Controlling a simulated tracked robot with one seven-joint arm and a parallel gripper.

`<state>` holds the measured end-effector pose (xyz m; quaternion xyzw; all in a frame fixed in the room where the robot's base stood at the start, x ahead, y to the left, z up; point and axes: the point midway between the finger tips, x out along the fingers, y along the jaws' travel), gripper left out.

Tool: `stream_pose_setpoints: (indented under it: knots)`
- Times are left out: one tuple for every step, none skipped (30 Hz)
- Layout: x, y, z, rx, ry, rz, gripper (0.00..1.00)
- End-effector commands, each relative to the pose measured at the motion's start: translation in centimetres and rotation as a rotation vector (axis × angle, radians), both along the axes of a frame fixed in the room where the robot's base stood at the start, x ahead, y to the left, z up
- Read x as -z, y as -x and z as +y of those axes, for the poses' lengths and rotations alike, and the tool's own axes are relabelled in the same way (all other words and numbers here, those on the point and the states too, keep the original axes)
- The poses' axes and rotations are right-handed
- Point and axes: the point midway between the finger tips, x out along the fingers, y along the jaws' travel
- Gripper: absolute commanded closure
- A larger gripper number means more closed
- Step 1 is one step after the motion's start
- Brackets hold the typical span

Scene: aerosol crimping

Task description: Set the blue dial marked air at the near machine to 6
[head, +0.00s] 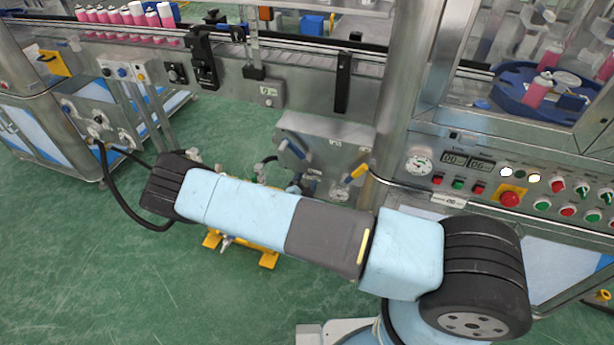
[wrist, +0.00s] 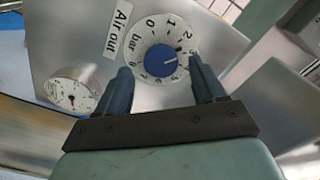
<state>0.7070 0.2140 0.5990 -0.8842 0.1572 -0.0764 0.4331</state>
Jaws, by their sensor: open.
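The blue dial (wrist: 160,60) sits in the middle of a round white scale (wrist: 144,33) marked in bar, on a grey metal plate in the wrist view. A white label reading "Air out" (wrist: 118,29) is beside it. My gripper (wrist: 160,68) is open, with one dark finger on each side of the dial. I cannot tell whether the fingers touch it. The lower scale numbers are partly hidden.
A white pressure gauge (wrist: 72,92) is left of the dial in the wrist view. In the head view, a panel (head: 480,170) with buttons and a red stop knob (head: 509,198) is at right. Pink cans (head: 115,16) stand on the conveyor at top left.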

Motion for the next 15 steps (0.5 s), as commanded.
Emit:
stream_pose_setpoints:
  knots:
    - [0.0,-0.6,-0.2,0.0,0.0,0.0,0.31]
    - [0.0,-0.9,-0.3,0.0,0.0,0.0,0.31]
    - [0.0,-1.2,-0.4,-0.001,-0.001,-0.001,0.31]
    - [0.0,-1.4,-0.5,-0.001,-0.001,-0.001,0.31]
    - [0.0,-1.6,-0.5,0.0,0.0,-0.002,0.31]
    - [0.0,-1.7,-0.6,0.0,0.0,-0.002,0.31]
    - [0.0,-1.8,-0.6,-0.001,-0.001,-0.001,0.31]
    - [0.0,-1.9,-0.7,-0.001,-0.001,-0.001,0.31]
    - [0.0,-2.0,-0.7,-0.001,-0.001,-0.001,0.31]
    - [0.0,-2.0,-0.7,-0.001,-0.001,-0.001,0.31]
    - [0.0,-2.0,-0.7,-0.001,-0.001,-0.001,0.31]
    - [0.0,-2.0,-0.7,-0.001,-0.001,-0.001,0.31]
    - [0.0,-2.0,-0.7,-0.001,-0.001,-0.001,0.31]
    - [0.0,-2.0,-0.7,-0.001,-0.001,-0.001,0.31]
    - [0.0,-2.0,-0.7,-0.001,-0.001,-0.001,0.31]
